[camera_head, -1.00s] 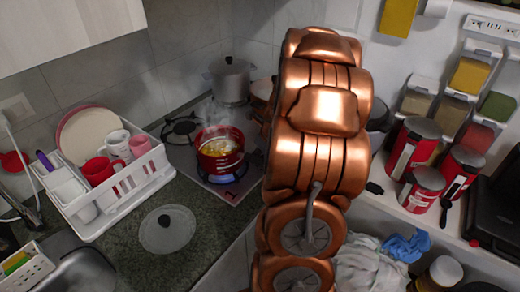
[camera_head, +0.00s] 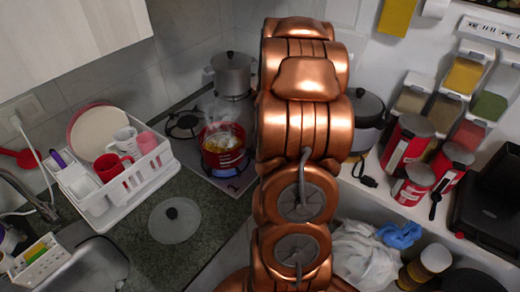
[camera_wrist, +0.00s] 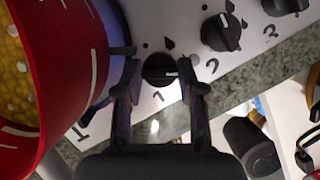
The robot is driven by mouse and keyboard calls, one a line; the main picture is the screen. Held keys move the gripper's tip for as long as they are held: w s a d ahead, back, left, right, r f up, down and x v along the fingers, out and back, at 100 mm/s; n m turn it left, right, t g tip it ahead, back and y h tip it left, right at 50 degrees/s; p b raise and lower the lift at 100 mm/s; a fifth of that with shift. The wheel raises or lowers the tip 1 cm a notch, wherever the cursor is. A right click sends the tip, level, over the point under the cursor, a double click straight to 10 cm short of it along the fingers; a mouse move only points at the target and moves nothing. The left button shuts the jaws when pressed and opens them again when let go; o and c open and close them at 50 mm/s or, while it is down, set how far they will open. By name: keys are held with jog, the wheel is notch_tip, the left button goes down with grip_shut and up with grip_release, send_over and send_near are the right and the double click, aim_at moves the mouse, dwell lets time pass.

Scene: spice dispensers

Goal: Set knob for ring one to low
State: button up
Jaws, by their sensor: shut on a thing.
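In the wrist view, my gripper (camera_wrist: 160,88) has a finger on each side of a small black knob (camera_wrist: 158,69) on the white stove panel and is shut on it. A printed "1" sits just below this knob, and a pale mark on it points to the right. A red pot (camera_wrist: 60,70) with yellow food fills the left side, close to the left finger. In the head view, the same red pot (camera_head: 223,147) stands on a burner with a blue flame (camera_head: 240,181) at its base. My arm hides the gripper and knobs there.
A second black knob (camera_wrist: 221,32) marked "2" is up and right of my gripper. A tall grey pot (camera_head: 231,74) stands at the back. A glass lid (camera_head: 174,221) lies on the counter by the dish rack (camera_head: 150,185). Red canisters (camera_head: 406,142) stand right of my arm.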

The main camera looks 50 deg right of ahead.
jog(key=shift+d+r, duration=0.1)
jog(key=o, duration=1.1)
jog(key=shift+o, duration=0.2)
jog(key=shift+r, duration=0.1)
jog(key=v, duration=1.1)
jog(key=shift+s+a+r, duration=0.2)
jog(key=shift+r, duration=0.1)
